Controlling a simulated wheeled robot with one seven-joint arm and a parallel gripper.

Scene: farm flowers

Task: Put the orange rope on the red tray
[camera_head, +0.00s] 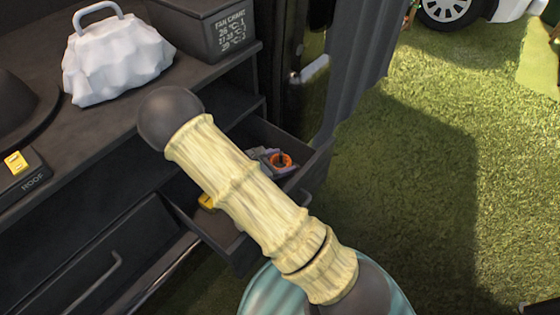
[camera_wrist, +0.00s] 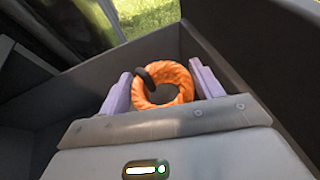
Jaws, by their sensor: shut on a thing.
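The orange rope (camera_wrist: 178,88), a coiled ring with a dark band, is between the two purple fingers of my gripper (camera_wrist: 160,84) in the wrist view. My gripper is shut on it, inside a grey open drawer. In the head view the orange rope (camera_head: 283,160) shows at the drawer's right side, and my own arm hides most of the gripper. No red tray is visible in either view.
The open drawer (camera_head: 318,165) belongs to a dark cabinet. A small yellow thing (camera_head: 207,202) shows in it, partly hidden. On top are a white bag (camera_head: 115,60), a dark box (camera_head: 205,30) and a dark hat (camera_head: 25,110). Grass (camera_head: 470,110) lies open at right.

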